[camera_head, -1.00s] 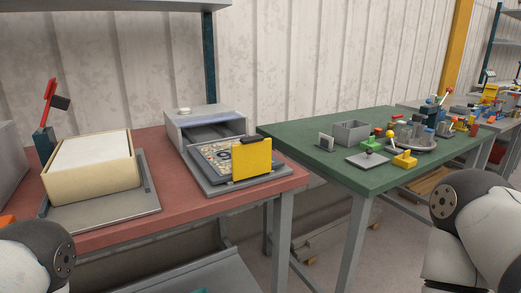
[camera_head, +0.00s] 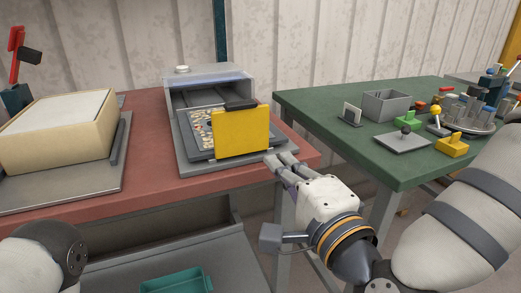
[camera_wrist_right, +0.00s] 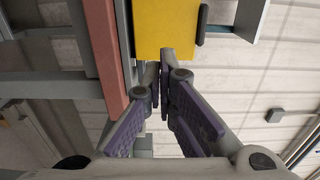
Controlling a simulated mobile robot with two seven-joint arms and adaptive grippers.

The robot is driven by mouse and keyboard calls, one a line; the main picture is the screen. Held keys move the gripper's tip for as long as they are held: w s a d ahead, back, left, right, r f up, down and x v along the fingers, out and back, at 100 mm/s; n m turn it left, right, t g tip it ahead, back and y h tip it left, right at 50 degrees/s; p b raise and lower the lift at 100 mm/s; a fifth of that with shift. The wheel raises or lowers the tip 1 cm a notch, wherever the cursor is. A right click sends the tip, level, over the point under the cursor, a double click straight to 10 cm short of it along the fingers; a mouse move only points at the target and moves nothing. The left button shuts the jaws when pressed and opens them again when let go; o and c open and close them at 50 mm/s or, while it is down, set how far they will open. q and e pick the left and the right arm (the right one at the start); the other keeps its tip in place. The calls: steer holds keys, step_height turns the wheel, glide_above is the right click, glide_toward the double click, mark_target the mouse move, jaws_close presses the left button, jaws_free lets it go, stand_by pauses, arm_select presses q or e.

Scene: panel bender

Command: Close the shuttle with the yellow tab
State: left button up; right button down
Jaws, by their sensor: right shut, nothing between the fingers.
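The shuttle (camera_head: 190,148) is a flat grey tray pulled out of a grey box-shaped housing (camera_head: 247,88) on the red table. It carries a patterned board, partly hidden by the upright yellow tab (camera_head: 242,132) at its front. The tab has a dark strip on its top edge. My right gripper (camera_head: 278,160) is shut and empty, low and just right of the tab's lower right corner. In the right wrist view the closed fingertips (camera_wrist_right: 164,66) are near the yellow tab (camera_wrist_right: 166,24); I cannot tell whether they touch. My left gripper is out of view.
A cream box with a white top (camera_head: 60,130) stands at left on the red table (camera_head: 150,190). A red-handled lever (camera_head: 16,55) is behind it. The green table (camera_head: 330,132) at right holds a grey bin (camera_head: 387,105) and several small parts. A teal bin (camera_head: 176,281) sits below.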

mark_target(255, 135)
arm_select(q)
steer(key=shift+p, duration=0.35)
arm_select(e)
steer(key=x, duration=0.9)
